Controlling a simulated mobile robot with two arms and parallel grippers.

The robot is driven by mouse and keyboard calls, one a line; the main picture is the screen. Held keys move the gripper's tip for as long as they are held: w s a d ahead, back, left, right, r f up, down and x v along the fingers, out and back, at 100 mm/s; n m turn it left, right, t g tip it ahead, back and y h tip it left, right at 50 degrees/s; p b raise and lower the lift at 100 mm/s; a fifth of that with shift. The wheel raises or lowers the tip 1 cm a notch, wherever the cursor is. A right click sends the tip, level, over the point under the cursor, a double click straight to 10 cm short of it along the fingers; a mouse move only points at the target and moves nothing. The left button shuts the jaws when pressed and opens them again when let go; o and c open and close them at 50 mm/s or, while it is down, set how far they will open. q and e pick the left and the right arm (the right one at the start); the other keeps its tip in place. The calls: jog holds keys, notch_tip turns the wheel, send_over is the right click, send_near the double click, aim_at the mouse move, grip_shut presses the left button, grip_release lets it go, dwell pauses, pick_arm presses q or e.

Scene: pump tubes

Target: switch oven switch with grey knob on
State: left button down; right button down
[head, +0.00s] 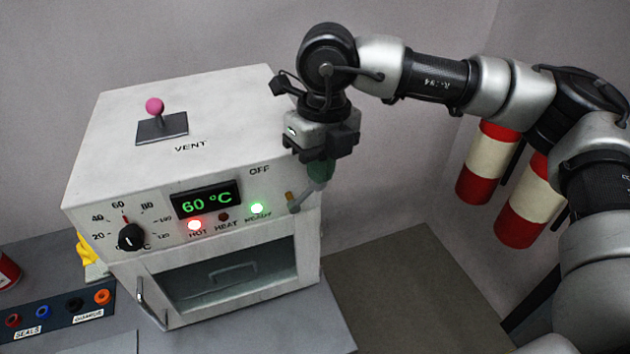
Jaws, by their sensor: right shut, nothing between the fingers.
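The white oven (190,150) stands on the bench at the left, with a front panel and a windowed door. Its switch (304,197) is at the panel's right end below the word OFF. A thin grey lever slants up and right there, toward a dull green-grey end at my right gripper (319,165). My right gripper points down, shut and empty, in front of the panel's right corner. It covers part of the switch, so I cannot tell knob from fingertips or whether they touch. My left gripper is not in view.
A pink-knobbed VENT lever (155,108) stands on the oven top. The black dial (131,237) points near 60, and the display (206,199) reads 60 °C. The HOT (194,225) and READY (257,208) lights glow; HEAT (223,217) is dark. Red-white cylinders (488,162) are at right.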

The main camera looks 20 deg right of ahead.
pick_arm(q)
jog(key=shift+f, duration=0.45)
pick_arm(e)
jog(key=shift+s+f+y, duration=0.1)
jog(key=shift+f+y, duration=0.15)
jog(key=shift+y, duration=0.05)
jog(key=shift+a, duration=0.15)
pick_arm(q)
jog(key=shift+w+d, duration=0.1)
pick_arm(e)
jog(key=shift+s+a, duration=0.1)
jog(key=shift+a, duration=0.15)
